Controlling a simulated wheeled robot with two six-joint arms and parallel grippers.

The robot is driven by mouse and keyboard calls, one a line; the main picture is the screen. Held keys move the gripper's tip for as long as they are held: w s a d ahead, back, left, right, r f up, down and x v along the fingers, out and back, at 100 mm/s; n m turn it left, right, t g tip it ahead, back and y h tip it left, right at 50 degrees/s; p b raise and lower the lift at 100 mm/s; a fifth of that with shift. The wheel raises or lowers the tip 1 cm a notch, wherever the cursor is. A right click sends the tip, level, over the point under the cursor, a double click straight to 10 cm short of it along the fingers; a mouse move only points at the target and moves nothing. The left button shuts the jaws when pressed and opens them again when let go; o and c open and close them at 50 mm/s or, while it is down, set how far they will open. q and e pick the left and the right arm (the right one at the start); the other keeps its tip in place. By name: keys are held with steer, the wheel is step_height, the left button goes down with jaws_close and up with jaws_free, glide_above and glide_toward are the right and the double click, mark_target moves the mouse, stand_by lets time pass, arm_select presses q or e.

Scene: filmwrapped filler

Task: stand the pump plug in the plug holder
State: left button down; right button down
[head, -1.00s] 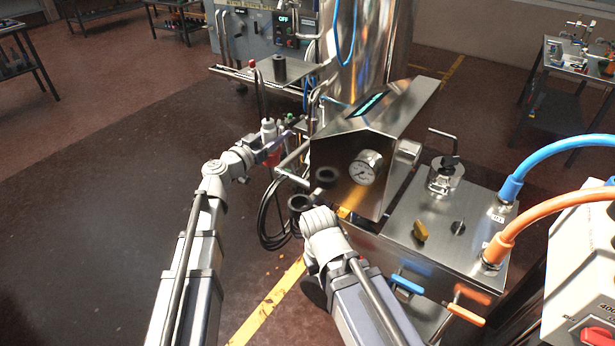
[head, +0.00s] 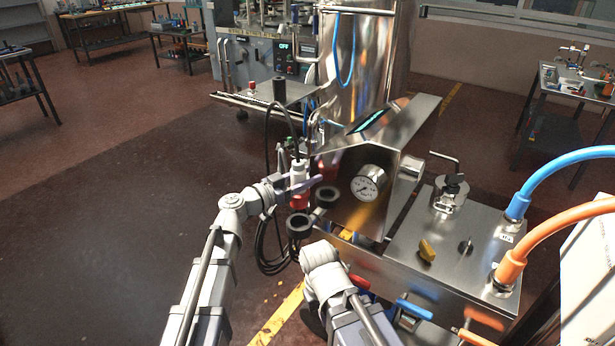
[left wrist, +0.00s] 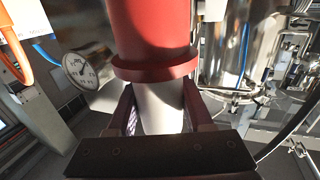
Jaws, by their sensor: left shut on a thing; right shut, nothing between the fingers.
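The pump plug (head: 299,202) has a white body, a red lower end and a black cable rising from its top. My left gripper (head: 297,186) is shut on its white body and holds it about upright. In the left wrist view the plug's red sleeve (left wrist: 152,35) extends beyond the fingers (left wrist: 160,108). Two black rings, which look like the plug holder (head: 299,226), sit at the left side of the steel machine. The red end appears just above the nearer ring; the depth between them is unclear. My right gripper (head: 318,252) is below the rings, its fingertips not clearly visible.
The steel machine with a pressure gauge (head: 369,183) stands right of the plug. Its flat box (head: 455,240) carries a yellow knob and blue and orange hoses. Black cable loops (head: 268,245) hang below the holder. Open floor lies to the left.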

arm_select(q)
steer(key=shift+f+b, duration=4.65)
steer(key=shift+f, duration=0.15)
steer(key=shift+f+b, duration=0.25)
steer(key=shift+b, duration=0.05)
steer(key=shift+c, duration=1.1)
jaws_free()
steer(key=v, duration=0.7)
steer(key=shift+s+a, duration=0.25)
steer(key=shift+a, duration=0.05)
steer(key=shift+a, duration=0.1)
